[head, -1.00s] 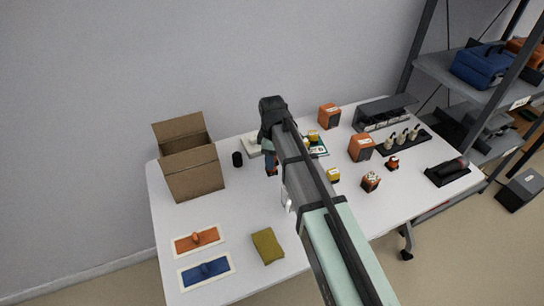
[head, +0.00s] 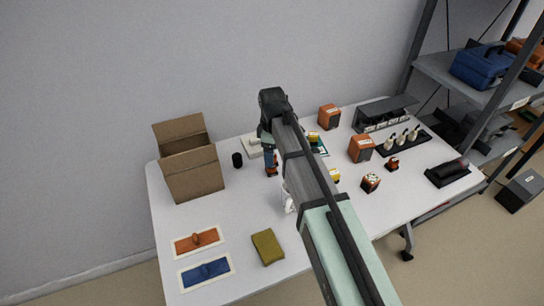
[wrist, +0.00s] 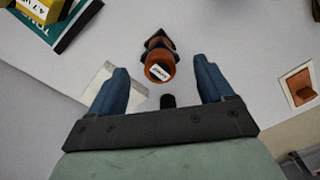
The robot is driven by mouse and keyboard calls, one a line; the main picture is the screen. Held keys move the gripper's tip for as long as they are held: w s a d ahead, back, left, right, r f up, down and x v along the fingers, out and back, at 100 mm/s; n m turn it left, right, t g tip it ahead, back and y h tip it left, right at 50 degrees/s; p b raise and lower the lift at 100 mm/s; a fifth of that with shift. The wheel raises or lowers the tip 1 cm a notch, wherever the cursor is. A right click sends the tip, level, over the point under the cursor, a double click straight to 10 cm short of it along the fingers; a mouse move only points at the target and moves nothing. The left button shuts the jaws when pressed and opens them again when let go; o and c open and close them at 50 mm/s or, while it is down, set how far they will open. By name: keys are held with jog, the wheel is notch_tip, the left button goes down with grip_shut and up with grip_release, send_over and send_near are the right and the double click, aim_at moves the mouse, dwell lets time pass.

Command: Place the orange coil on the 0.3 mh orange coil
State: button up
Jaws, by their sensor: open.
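An orange coil (wrist: 160,66) with a white label and dark parts lies on the table, ahead of and between my fingers in the wrist view. A bit of it shows under my gripper in the head view (head: 271,171). My gripper (wrist: 169,76) is open and empty, with its blue fingers apart on either side; in the head view it is partly hidden by my arm (head: 268,156). An orange mat with a cream border (head: 183,246) lies front left with an orange piece on it; part of it shows at the right in the wrist view (wrist: 288,79). I cannot read the labels.
A cardboard box (head: 194,181) stands at the back left, with a black cylinder (head: 237,160) beside it. A blue mat (head: 205,271) and an olive cloth (head: 267,247) lie in front. Orange boxes (head: 361,149) and small parts stand at right. A white mug (head: 287,199) is partly behind my arm.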

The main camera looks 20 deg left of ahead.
notch_tip(320, 180, up, 9)
dwell(0.4)
